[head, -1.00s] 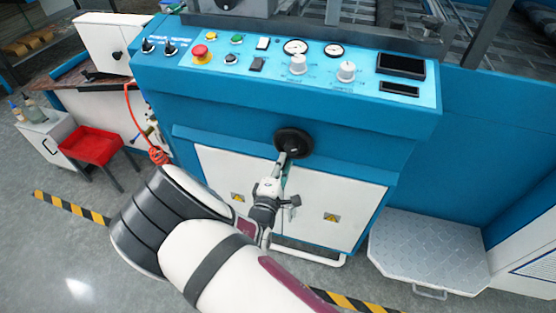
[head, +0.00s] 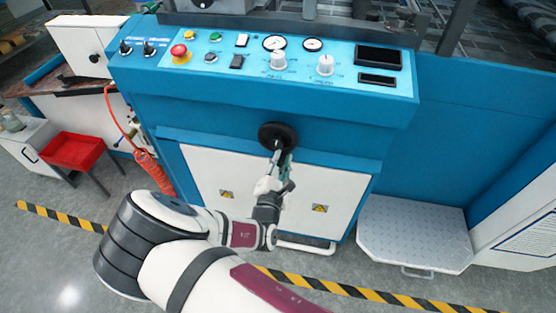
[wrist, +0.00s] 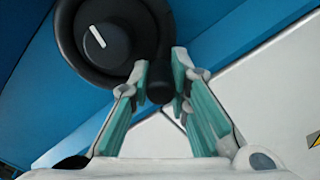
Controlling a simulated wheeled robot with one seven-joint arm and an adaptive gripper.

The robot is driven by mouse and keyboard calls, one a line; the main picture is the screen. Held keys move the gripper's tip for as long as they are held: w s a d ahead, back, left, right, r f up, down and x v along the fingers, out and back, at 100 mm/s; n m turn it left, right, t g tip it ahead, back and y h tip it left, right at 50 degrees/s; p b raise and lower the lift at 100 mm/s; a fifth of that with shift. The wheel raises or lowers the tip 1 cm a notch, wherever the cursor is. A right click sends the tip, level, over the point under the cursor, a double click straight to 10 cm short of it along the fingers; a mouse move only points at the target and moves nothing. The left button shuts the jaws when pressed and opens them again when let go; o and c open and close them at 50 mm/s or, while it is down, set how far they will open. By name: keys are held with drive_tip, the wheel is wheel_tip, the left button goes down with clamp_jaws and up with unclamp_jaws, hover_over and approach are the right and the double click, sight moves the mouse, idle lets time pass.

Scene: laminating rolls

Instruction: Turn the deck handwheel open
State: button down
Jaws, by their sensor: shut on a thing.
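The deck handwheel (head: 270,134) is a round black wheel on the blue front of the machine, below the control panel. In the wrist view the handwheel (wrist: 72,38) fills the top left, with a white line on its hub. A short black handle (wrist: 160,84) stands out from its lower right rim. My gripper (wrist: 166,70) has one pale finger with a green pad on each side of this handle and is shut on it. In the head view my gripper (head: 281,156) reaches the lower edge of the wheel from below and hides part of the rim.
Above the wheel is a control panel (head: 345,83) with a red stop button (head: 179,51), dials and knobs. White cabinet doors (head: 330,185) lie below. A grey step (head: 415,236) stands at right, a red tray (head: 72,151) at left. Striped floor tape (head: 350,292) runs along the front.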

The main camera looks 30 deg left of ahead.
sight(285, 129)
drive_tip(key=shift+d+f+n, duration=0.15)
drive_tip(key=shift+d+n, duration=0.1)
drive_tip(key=shift+n, duration=0.05)
drive_tip(key=c, duration=1.8)
unclamp_jaws()
drive_tip(key=r, duration=0.8)
drive_tip(key=shift+a+r, duration=0.2)
drive_tip(key=shift+r, duration=0.2)
drive_tip(key=shift+d+r, duration=0.1)
drive_tip(key=shift+r, duration=0.6)
drive_tip(key=shift+o, duration=0.5)
